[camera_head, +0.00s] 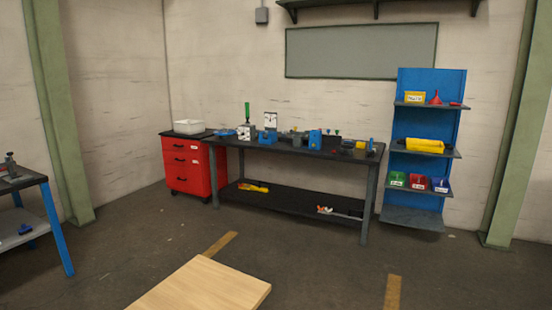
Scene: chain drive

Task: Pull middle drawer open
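A red drawer cabinet (187,168) stands against the back wall at left centre, at the left end of a long workbench. It has several stacked drawers with dark handles. The middle drawer (182,161) looks shut, flush with the front. A white bin (188,127) sits on the cabinet's dark top. Neither of my grippers shows in the view.
A dark workbench (300,151) with tools runs right of the cabinet. A blue shelf rack (428,120) stands further right. A wooden top (205,287) is at the near front. Another blue-legged table (58,230) is at left. Open floor (130,240) lies before the cabinet.

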